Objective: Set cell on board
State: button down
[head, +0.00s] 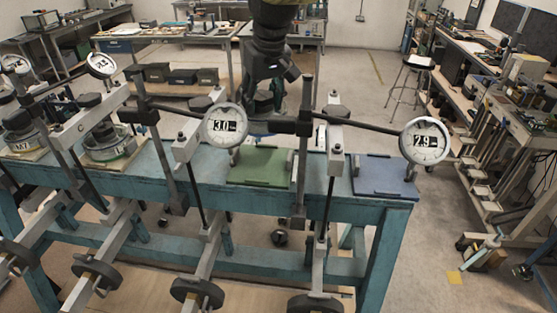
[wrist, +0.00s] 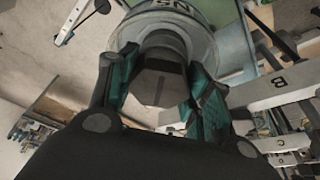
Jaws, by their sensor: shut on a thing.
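The cell has a pale rim with dark lettering, partly cut off by the picture's top edge. A green surface shows beyond the cell in the wrist view. In the head view the held cell is mostly hidden by the dial and my gripper. I cannot tell its gap to the board.
Lever frames with weights stand along the bench (head: 370,208). Dials (head: 226,125) and (head: 424,141) flank the green board. A blue board (head: 385,175) lies at right. Other cells (head: 108,143) sit on boards at left.

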aim_at(259, 105)
jog(key=s, duration=0.1)
jog(key=n, duration=0.1)
jog(key=s, duration=0.1)
jog(key=shift+s+a+r+n, duration=0.3)
jog(key=shift+r, duration=0.05)
jog(key=shift+s, duration=0.3)
jog(key=shift+s+f, duration=0.1)
jog(key=shift+f, duration=0.15)
jog(key=shift+f+p, duration=1.95)
jog(key=shift+f, duration=2.75)
jog(key=shift+f, duration=0.1)
jog(key=c, duration=0.6)
grip_release()
jog(key=shift+c, duration=0.2)
jog(key=b+v, duration=0.3)
jog(key=v, duration=0.9)
jog(key=shift+d+b, duration=0.3)
jog(key=shift+b, duration=0.05)
